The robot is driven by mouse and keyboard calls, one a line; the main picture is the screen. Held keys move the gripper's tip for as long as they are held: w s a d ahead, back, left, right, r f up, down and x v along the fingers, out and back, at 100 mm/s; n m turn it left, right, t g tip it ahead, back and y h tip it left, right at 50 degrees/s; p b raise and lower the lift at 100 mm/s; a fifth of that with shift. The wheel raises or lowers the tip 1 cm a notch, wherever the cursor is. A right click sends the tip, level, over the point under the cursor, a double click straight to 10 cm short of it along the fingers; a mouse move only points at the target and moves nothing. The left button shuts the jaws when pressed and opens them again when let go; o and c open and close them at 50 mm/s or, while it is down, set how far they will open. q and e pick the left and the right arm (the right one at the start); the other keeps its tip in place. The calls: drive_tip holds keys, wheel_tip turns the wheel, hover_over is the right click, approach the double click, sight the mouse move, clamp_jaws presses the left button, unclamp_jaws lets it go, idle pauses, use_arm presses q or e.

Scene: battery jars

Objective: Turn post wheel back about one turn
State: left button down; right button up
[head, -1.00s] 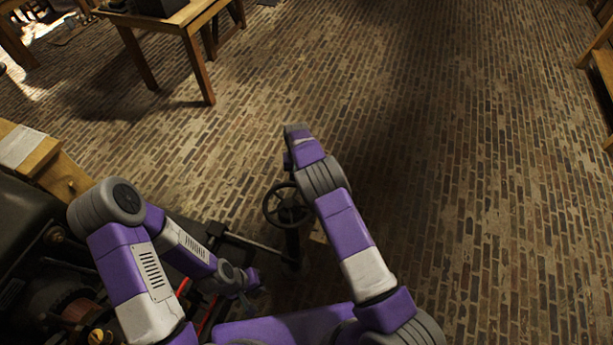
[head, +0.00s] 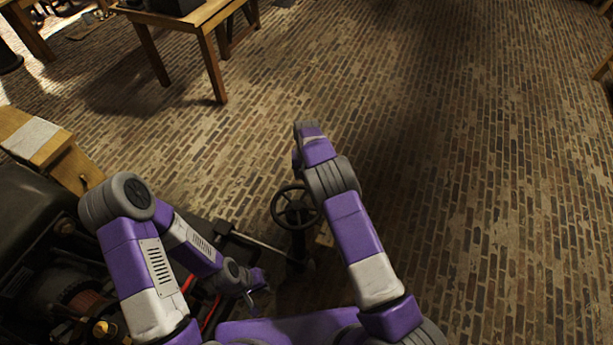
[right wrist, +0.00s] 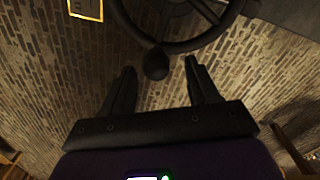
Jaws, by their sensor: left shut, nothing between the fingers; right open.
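The post wheel (head: 284,196) is a dark spoked handwheel on a dark post, left of my right forearm in the head view. In the right wrist view its rim (right wrist: 180,47) crosses the top, with a dark rounded knob (right wrist: 156,66) below the rim. My right gripper (right wrist: 161,64) is open, one finger on each side of the knob; I cannot tell whether either touches it. That gripper is hidden behind its arm in the head view. My left gripper (head: 257,291) is shut and empty, low and left of the wheel.
Dark machinery (head: 40,225) with red and brass parts fills the lower left. A wooden bench with a pale sheet (head: 32,137) stands behind it. A wooden table (head: 205,18) is farther back. Brick floor (head: 480,180) is open to the right.

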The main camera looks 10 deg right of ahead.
wheel_tip(320, 180, up, 5)
drive_tip(key=shift+r, duration=0.1)
drive_tip(key=shift+c, duration=0.4)
